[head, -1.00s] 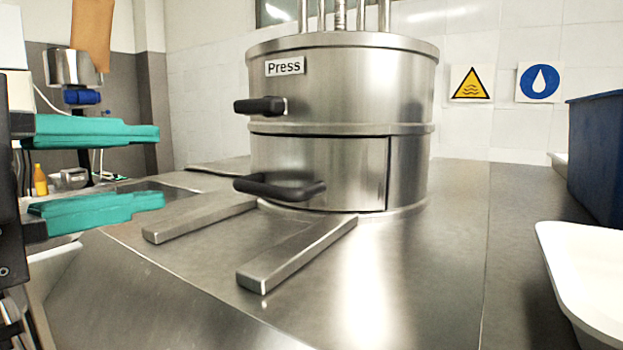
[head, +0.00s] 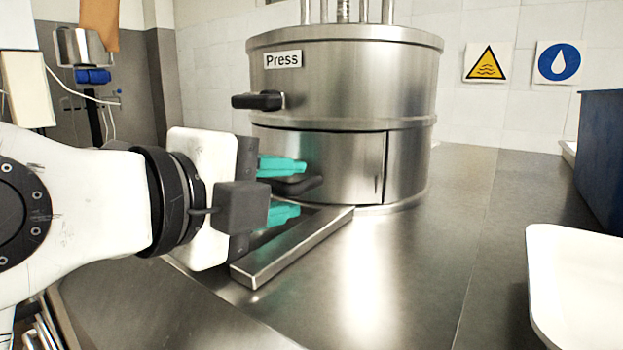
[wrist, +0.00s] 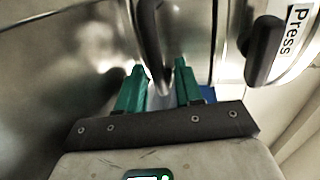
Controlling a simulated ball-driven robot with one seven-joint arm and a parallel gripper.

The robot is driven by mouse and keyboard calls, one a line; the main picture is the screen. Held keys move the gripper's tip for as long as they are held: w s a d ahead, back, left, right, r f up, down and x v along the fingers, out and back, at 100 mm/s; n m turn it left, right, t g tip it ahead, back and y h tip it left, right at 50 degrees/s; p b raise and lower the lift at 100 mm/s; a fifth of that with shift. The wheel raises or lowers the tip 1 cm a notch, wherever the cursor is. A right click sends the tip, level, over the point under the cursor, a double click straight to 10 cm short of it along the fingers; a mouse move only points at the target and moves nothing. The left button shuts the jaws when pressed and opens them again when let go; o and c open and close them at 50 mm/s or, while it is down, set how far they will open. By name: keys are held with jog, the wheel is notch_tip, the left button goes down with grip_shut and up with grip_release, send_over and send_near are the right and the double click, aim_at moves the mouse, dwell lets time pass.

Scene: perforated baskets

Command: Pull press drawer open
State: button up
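The press (head: 345,75) is a round steel drum with a "Press" label. Its lower section has a drawer front (head: 345,160) that looks flush with the drum, with a dark bar handle (head: 310,183). My gripper (head: 298,189) reaches in from the left, its teal fingers apart, one above and one below this handle. In the wrist view the handle (wrist: 152,40) stands between and just beyond the fingertips of my gripper (wrist: 160,66). The fingers look open, with no clear contact on the handle. Part of the handle is hidden behind the upper finger.
Another dark handle (head: 258,101) sticks out of the upper drum, above my gripper. A steel rail (head: 295,247) lies on the counter just below my fingers. A white tray (head: 575,275) and a blue bin (head: 603,160) stand at the right. The counter's middle is clear.

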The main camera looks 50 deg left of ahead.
jog(key=shift+w, duration=0.1)
jog(key=shift+c, duration=0.3)
jog(key=shift+f, duration=0.1)
grip_shut()
jog(key=shift+f, duration=0.1)
